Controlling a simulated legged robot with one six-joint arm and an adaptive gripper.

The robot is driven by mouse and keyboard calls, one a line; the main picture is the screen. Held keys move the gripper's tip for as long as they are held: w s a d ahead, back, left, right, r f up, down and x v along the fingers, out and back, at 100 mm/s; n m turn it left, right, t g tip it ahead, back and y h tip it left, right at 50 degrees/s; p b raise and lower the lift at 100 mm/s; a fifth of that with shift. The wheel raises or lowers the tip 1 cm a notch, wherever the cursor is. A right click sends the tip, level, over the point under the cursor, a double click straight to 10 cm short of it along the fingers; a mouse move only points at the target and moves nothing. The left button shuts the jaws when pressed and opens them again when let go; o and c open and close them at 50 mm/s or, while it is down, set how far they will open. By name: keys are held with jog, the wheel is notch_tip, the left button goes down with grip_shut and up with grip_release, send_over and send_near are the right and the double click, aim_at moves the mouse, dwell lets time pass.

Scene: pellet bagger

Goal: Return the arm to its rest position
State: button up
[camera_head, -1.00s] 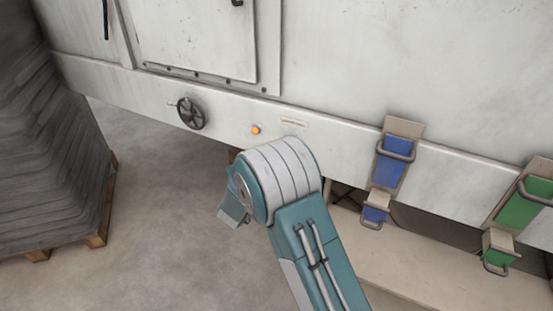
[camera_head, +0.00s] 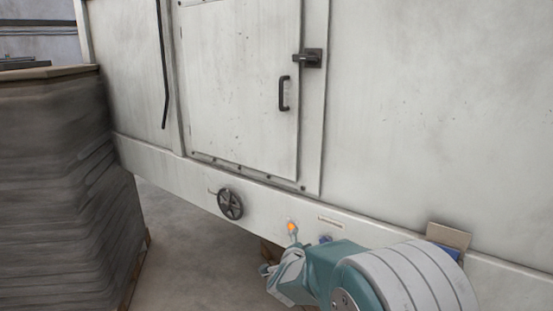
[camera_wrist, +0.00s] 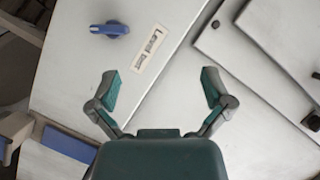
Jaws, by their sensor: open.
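My gripper (camera_head: 279,250) is low in the middle of the head view, at the end of my teal and white arm, close to the machine's lower rail. In the wrist view my gripper (camera_wrist: 159,88) has its two fingers spread wide with nothing between them. The machine's pale panel lies beyond the fingers. A blue knob (camera_wrist: 110,28) and a label plate (camera_wrist: 151,48) show there beyond the left finger. In the head view an orange lit button (camera_head: 292,227) is just above the gripper, with the label plate (camera_head: 331,224) to its right.
A black handwheel (camera_head: 230,204) is on the rail left of the gripper. Above is a shut door (camera_head: 240,90) with a handle (camera_head: 284,93) and a latch (camera_head: 310,58). A dark wrapped stack (camera_head: 65,190) stands at the left. Bare floor shows between stack and machine.

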jog(key=s+r+n+g+y, duration=0.3)
jog(key=s+r+n+y, duration=0.45)
jog(key=s, duration=0.55)
jog(key=s+d+n+g+h, duration=0.1)
jog(key=s+d+n+g, duration=0.2)
jog(key=s, duration=0.9)
jog(key=s+d+f+n+g+h, duration=0.1)
jog(key=s+d, duration=0.4)
jog(key=s, duration=0.7)
jog(key=n+g+h, duration=0.1)
jog(key=n+g, duration=0.1)
jog(key=shift+s+f+n, duration=0.25)
jog(key=shift+s+n, duration=0.1)
jog(key=shift+s, duration=0.05)
